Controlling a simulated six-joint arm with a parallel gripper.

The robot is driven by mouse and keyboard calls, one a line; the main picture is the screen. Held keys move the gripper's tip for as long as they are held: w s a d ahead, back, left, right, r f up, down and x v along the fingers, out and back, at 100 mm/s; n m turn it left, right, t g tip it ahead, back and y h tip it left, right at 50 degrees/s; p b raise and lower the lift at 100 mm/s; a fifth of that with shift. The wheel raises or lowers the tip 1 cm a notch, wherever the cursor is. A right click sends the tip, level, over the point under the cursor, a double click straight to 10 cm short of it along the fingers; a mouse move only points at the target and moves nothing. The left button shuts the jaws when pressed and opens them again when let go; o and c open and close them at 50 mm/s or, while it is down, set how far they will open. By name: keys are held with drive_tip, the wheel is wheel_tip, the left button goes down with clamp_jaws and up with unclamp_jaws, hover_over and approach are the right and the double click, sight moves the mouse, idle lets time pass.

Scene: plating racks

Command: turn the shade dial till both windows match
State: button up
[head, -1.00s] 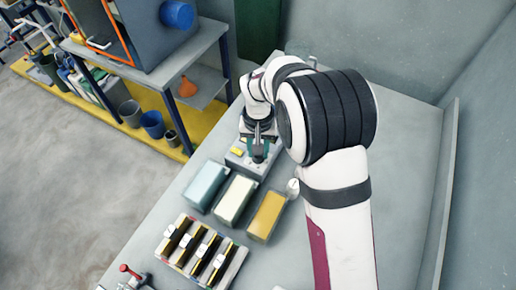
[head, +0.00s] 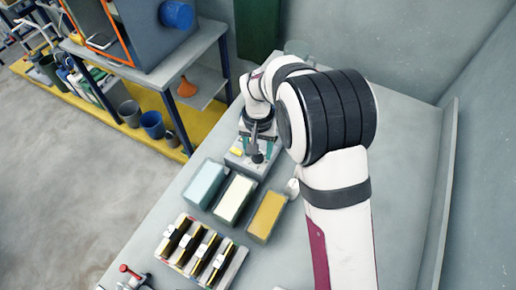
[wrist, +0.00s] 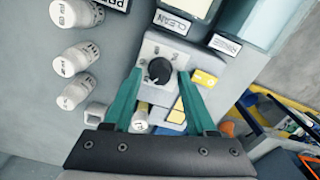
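The shade dial (wrist: 158,70) is a round black knob with a pale mark, on a grey box (wrist: 150,50). My gripper (wrist: 159,73) has green fingers, one on each side of the dial. A gap shows between each finger and the knob, so it is open and holds nothing. Two yellow patches, likely the windows (wrist: 190,98), lie on the box below the dial, partly behind the right finger; I cannot tell whether their shades match. In the head view the box (head: 236,163) stands under my gripper (head: 257,144).
Pale blue (head: 205,172), cream (head: 225,212) and amber (head: 258,238) baths stand in front of the box. A rack (head: 233,272) with several dark bars is nearer. White-capped bottles (wrist: 75,60) stand left in the wrist view. The table's right side is bare.

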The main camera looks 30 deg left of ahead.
wheel_tip(320, 180, up, 16)
drive_tip(key=shift+f, duration=0.1)
idle(0.5)
drive_tip(key=s+d+r+m, duration=0.1)
drive_tip(key=s+d+m, duration=0.1)
drive_tip(key=s+d, duration=0.35)
drive_tip(key=s+d+r+m+y, duration=0.1)
drive_tip(key=s+d+m, duration=0.1)
drive_tip(key=d, duration=0.7)
drive_tip(key=s+d+r+m, duration=0.1)
drive_tip(key=s+d+m, duration=0.15)
drive_tip(key=d, duration=0.45)
drive_tip(key=s+d+f, duration=0.1)
drive_tip(key=s, duration=0.2)
drive_tip(key=s+d+f+m, duration=0.1)
drive_tip(key=s+d, duration=0.1)
drive_tip(key=s, duration=0.1)
drive_tip(key=s+d+f+m, duration=0.1)
drive_tip(key=s, duration=0.3)
drive_tip(key=shift+d+f+y, duration=0.25)
drive_tip(key=shift+f+y, duration=0.05)
drive_tip(key=shift+y, duration=0.1)
